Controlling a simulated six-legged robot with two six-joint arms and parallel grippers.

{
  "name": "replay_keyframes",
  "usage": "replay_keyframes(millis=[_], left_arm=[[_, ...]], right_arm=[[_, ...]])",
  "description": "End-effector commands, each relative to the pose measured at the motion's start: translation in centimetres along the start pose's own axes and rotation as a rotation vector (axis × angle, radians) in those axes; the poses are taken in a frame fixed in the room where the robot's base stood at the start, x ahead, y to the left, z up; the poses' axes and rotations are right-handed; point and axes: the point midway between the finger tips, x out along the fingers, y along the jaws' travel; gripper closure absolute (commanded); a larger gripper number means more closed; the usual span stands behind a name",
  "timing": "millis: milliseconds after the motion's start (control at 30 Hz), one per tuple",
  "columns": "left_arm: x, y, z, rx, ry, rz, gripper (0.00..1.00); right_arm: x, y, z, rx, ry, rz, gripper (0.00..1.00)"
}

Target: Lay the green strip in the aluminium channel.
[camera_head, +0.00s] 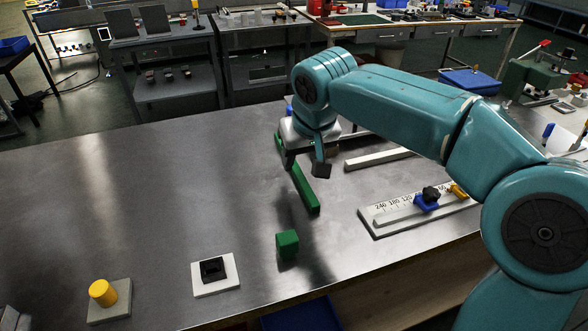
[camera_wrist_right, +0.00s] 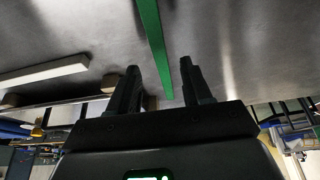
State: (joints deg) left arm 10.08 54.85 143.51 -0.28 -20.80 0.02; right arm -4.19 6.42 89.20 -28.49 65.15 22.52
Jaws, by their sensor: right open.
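The long, thin green strip (camera_head: 305,190) lies on the metal table, running from under my right gripper toward the front. My right gripper (camera_head: 304,167) is open above the strip's far part, its fingers on either side of it. In the right wrist view the strip (camera_wrist_right: 152,30) passes between the two open fingertips (camera_wrist_right: 160,68), and I see no grip on it. A pale bar (camera_head: 378,158) lies to the right of the gripper; it also shows in the right wrist view (camera_wrist_right: 45,73). I cannot tell whether it is the aluminium channel. My left gripper is out of view.
A green block (camera_head: 287,243) stands in front of the strip. A white plate with a black holder (camera_head: 213,270) and a yellow cylinder on a grey plate (camera_head: 104,293) are at front left. A scale plate (camera_head: 385,228) with a blue clamp lies right. The table's left is clear.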

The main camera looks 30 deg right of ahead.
Motion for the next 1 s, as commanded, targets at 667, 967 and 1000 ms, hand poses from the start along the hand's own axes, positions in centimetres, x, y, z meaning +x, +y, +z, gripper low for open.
replay_keyframes(millis=[667, 967, 1000], left_arm=[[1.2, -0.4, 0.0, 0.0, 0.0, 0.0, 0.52], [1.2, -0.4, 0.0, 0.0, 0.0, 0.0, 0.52], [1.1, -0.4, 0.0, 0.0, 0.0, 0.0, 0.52]], right_arm=[[4.8, 0.0, -0.5, 0.0, -0.001, 0.0, 0.97], [4.7, 0.0, -0.5, 0.0, 0.0, 0.0, 1.0], [4.6, 0.0, -0.6, 0.0, 0.001, 0.0, 1.0]])
